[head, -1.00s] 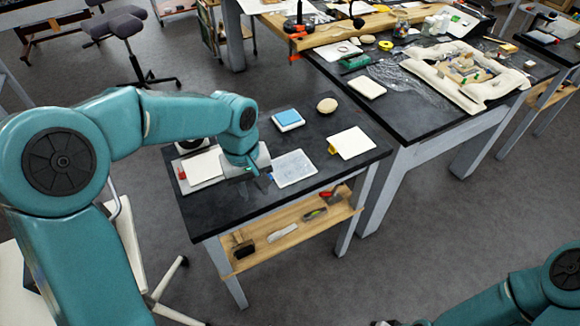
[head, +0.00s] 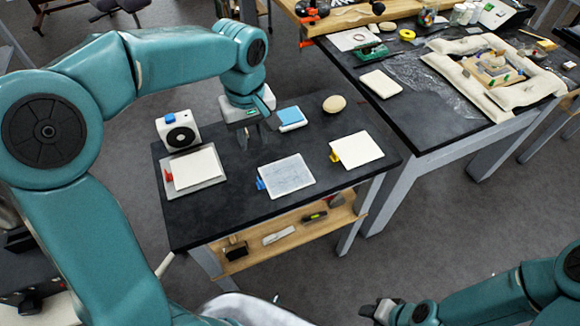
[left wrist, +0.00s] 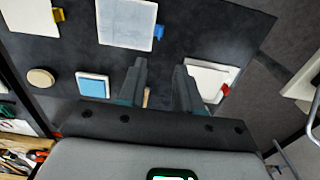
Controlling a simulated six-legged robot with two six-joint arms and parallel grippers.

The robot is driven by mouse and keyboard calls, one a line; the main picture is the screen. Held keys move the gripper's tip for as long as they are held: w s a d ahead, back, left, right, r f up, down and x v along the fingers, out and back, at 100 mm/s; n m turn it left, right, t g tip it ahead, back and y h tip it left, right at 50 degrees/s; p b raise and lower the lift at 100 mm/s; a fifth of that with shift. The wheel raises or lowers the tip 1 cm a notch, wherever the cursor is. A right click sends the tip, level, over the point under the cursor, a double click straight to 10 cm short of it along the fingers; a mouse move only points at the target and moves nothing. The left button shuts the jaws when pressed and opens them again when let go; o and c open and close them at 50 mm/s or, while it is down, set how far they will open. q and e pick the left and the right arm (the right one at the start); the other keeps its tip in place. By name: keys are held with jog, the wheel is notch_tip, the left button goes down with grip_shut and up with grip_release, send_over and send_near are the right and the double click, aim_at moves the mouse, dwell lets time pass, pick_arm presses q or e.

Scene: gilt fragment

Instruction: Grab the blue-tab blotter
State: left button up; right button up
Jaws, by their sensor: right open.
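The blue-tab blotter (head: 287,176) lies flat on the dark table, a pale sheet with its blue tab at the left edge. It also shows in the left wrist view (left wrist: 126,22), its tab pointing right. My left gripper (head: 256,138) is above the table, behind and left of this blotter. In the left wrist view my left gripper (left wrist: 162,72) has its fingers apart, with nothing between them. A red-tab blotter (head: 196,168) and a yellow-tab blotter (head: 358,149) lie to either side. My right gripper (head: 384,311) is open at the bottom, away from the table.
A white box with a black disc (head: 178,132) stands at the table's back left. A blue-topped pad (head: 292,118) and a round tan object (head: 335,103) are behind the blotters. A wooden shelf (head: 290,235) below holds several tools. A cluttered second table (head: 420,120) stands at right.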

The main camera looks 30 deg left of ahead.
pick_arm(q)
send_over(259, 181)
notch_tip(259, 181, down, 11)
jog(key=shift+s+a+r, duration=0.1)
jog(key=shift+r, duration=0.05)
jog(key=shift+f, duration=0.35)
jog(key=shift+w+f, duration=0.2)
jog(key=shift+f, duration=0.15)
notch_tip(259, 181, down, 4)
jog(key=shift+f+p, duration=0.2)
jog(key=shift+p, duration=0.5)
jog(key=shift+f, duration=0.15)
jog(key=shift+s, duration=0.1)
jog(key=shift+c, duration=0.3)
jog(key=c, duration=0.5)
grip_shut()
pick_arm(e)
jog(key=shift+w+r, duration=0.35)
jog(key=shift+r, duration=0.3)
